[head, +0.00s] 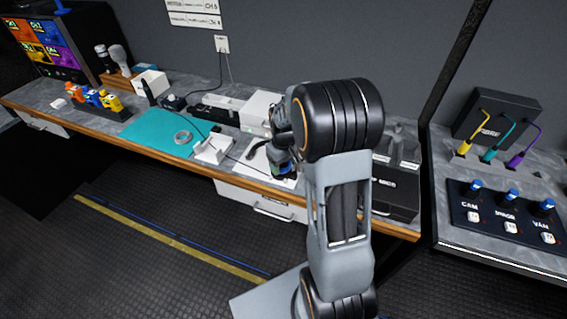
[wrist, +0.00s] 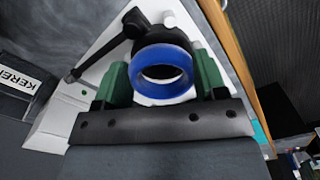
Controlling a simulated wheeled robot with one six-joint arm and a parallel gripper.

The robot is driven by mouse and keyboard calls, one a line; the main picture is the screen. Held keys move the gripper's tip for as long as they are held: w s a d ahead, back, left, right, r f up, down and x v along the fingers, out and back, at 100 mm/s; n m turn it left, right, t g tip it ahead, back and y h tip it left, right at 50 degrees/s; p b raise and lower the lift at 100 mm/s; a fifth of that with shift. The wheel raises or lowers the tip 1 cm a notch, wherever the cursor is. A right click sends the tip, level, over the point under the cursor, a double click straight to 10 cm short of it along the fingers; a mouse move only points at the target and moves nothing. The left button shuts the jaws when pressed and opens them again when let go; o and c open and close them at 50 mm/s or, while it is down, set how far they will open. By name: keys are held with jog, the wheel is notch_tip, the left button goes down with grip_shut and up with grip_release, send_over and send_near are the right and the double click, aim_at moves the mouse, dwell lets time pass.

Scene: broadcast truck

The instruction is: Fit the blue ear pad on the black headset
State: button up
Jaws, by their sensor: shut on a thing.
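The blue ear pad (wrist: 160,93) is a ring held between the two green fingers of my gripper (wrist: 162,75) in the wrist view. The black headset (wrist: 128,30) lies just beyond the pad, with a thin black boom reaching to the left. A round black part of it shows directly behind the ring, so I cannot tell whether the pad touches it. In the head view my gripper (head: 284,166) is low over the bench, and my arm hides part of it. The headset (head: 258,147) shows there as a small dark shape beside the gripper.
A white sheet or tray (wrist: 55,120) lies under the headset. A dark labelled case (head: 395,185) stands right of my arm. A white box (head: 260,110) is behind. A teal mat (head: 150,133) and a white holder (head: 212,152) lie to the left.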

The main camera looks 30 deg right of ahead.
jog(key=shift+f+b, duration=0.55)
jog(key=shift+f, duration=0.25)
jog(key=o, duration=1)
jog(key=shift+r, duration=0.1)
notch_tip(320, 180, up, 14)
jog(key=shift+f, duration=0.15)
